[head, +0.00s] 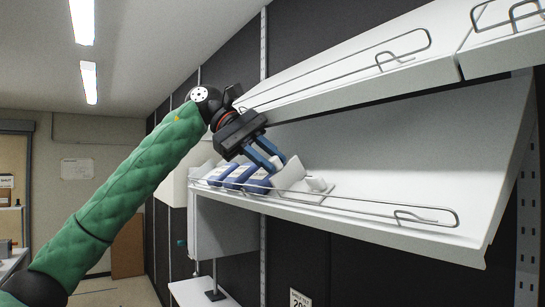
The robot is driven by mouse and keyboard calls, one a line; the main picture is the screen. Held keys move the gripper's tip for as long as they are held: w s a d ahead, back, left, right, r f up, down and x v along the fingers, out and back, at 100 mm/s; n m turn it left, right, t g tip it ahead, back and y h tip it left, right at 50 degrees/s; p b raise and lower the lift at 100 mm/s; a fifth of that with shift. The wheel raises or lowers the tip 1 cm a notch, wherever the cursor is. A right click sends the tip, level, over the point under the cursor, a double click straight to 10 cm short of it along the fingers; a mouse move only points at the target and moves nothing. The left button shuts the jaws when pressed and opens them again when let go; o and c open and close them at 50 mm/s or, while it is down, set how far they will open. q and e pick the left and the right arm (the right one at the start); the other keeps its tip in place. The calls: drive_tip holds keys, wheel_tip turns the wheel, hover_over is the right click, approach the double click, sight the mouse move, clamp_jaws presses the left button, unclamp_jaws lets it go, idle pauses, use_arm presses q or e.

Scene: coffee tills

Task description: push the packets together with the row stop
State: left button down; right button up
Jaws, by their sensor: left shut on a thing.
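Several blue and white packets (239,176) stand side by side in a row at the left end of the lower shelf, leaning a little. The white row stop (291,172) is at the right end of the row, close against the last packet; I cannot tell if they touch. My left gripper (276,162) reaches down from the upper left, its blue fingers shut on the row stop. The fingers partly hide the nearest packet and the stop's top. My right gripper is not in view.
The lower white shelf (420,236) is bare to the right of the stop. A low wire rail (370,210) runs along its front edge. An upper shelf (350,88) with a similar wire rail hangs close above my left gripper.

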use_arm(q)
drive_tip(key=shift+w+a+r+p, duration=0.1)
drive_tip(key=shift+w+a+p, duration=0.15)
drive_tip(key=shift+w+a, duration=0.6)
drive_tip(key=shift+w+a+p, duration=0.25)
drive_tip(key=shift+w+a, duration=0.3)
drive_tip(key=shift+w, duration=0.5)
drive_tip(key=shift+w+a+r+p, duration=0.1)
drive_tip(key=shift+w+a+p, duration=0.15)
drive_tip(key=shift+w+a, duration=0.6)
drive_tip(key=shift+w+a+f+p, duration=0.1)
drive_tip(key=shift+w+a+p, duration=0.35)
drive_tip(key=shift+w+a, duration=0.55)
drive_tip(key=shift+w+a+r+p, duration=0.1)
drive_tip(key=shift+w+a+p, duration=0.4)
drive_tip(key=shift+w, duration=0.85)
drive_tip(key=shift+w+a+f+p, duration=0.1)
drive_tip(key=shift+w+a+p, duration=0.3)
drive_tip(key=shift+w+a, duration=0.6)
drive_tip(key=shift+w+d, duration=0.15)
